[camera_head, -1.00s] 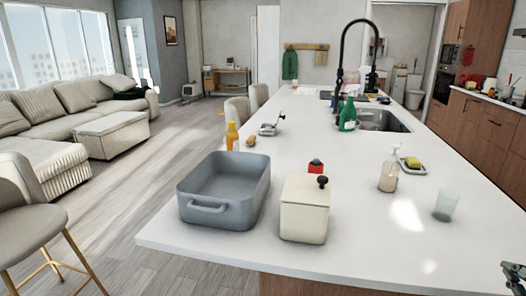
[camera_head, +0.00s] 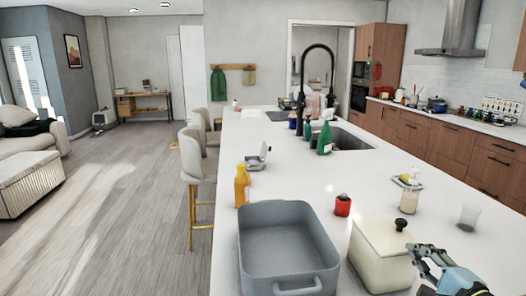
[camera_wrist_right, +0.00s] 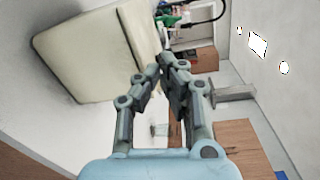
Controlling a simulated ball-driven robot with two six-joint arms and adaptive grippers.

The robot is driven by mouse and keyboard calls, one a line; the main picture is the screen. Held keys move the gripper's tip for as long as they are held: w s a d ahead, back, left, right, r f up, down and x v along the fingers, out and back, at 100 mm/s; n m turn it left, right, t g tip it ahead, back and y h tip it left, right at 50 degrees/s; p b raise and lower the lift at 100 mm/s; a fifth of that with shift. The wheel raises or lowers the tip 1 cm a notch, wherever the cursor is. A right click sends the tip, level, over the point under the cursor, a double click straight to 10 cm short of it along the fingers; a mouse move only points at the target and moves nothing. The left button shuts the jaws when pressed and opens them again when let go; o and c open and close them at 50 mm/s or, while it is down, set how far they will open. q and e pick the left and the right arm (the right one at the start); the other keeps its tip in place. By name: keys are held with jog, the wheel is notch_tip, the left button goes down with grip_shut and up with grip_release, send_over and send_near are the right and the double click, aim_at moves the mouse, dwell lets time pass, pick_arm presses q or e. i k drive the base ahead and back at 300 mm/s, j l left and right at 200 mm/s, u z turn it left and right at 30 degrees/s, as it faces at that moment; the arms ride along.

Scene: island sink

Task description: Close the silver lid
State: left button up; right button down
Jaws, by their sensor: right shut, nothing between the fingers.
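A small silver container (camera_head: 257,158) stands on the white island counter, left of the sink and beyond the yellow bottle. Its silver lid (camera_head: 264,149) appears raised; it is small here, so details are hard to tell. My right gripper (camera_head: 418,254) is shut and empty at the lower right, close beside a cream box with a black knob, far from the silver container. In the right wrist view the fingers (camera_wrist_right: 164,72) are together with nothing between them, near the cream box (camera_wrist_right: 90,50). I cannot tell whether they touch it. My left gripper is out of view.
A grey basin (camera_head: 287,250) and the cream box (camera_head: 375,265) stand at the near end. A yellow bottle (camera_head: 242,186), a red jar (camera_head: 342,206), a green bottle (camera_head: 324,138) and a soap dispenser (camera_head: 409,198) stand around the counter. The counter middle (camera_head: 310,180) is clear.

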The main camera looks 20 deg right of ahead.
aim_at(264, 151)
jog(key=i+j, duration=0.4)
jog(key=i+j+z, duration=0.15)
jog(key=i+j, duration=0.15)
jog(key=i, duration=0.25)
jog(key=i+j+z, duration=0.1)
jog(key=i+j, duration=0.2)
jog(key=i, duration=0.2)
jog(key=i+z, duration=0.15)
jog(key=i, duration=0.65)
jog(key=i+j+z, duration=0.15)
jog(key=i, duration=0.65)
